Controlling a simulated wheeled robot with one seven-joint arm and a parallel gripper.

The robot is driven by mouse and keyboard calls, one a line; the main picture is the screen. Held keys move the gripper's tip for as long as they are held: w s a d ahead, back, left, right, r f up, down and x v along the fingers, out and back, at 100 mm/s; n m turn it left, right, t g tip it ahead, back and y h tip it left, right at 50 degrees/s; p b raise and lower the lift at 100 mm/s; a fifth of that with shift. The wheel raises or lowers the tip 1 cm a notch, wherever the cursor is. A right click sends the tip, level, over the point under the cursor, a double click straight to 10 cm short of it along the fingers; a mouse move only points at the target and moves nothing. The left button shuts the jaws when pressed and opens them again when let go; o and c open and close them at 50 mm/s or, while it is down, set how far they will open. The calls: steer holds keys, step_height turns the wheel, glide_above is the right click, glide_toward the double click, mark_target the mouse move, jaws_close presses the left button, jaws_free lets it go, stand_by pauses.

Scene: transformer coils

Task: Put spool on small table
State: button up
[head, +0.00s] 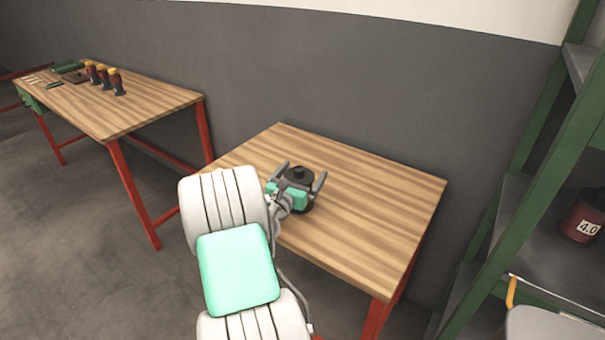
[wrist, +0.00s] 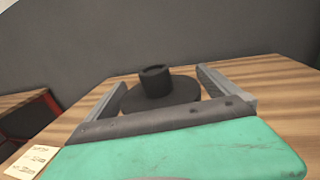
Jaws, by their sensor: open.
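The small table (head: 375,215) has a striped wooden top and red legs; its top also fills much of the wrist view (wrist: 285,88). A black spool (head: 299,174) with a raised hub stands upright on it; the spool also shows in the wrist view (wrist: 157,90). My gripper (head: 305,172) is open, with one finger on each side of the spool. In the wrist view a gap shows between the spool and the right finger; contact on the left is hard to tell. The spool's lower part is hidden behind the gripper body.
A longer wooden table (head: 150,103) at the left holds several dark, yellow-topped items (head: 103,76). A green shelf rack (head: 530,170) at the right holds a dark red spool marked 4.0 (head: 580,218). A grey wall stands behind. The small table's right part is clear.

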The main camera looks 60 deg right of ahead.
steer(key=shift+a+r, duration=0.1)
steer(key=shift+a, duration=0.1)
steer(key=a, duration=1.1)
steer(key=shift+s+a, duration=0.25)
steer(key=shift+a, duration=0.05)
steer(key=shift+r, duration=0.1)
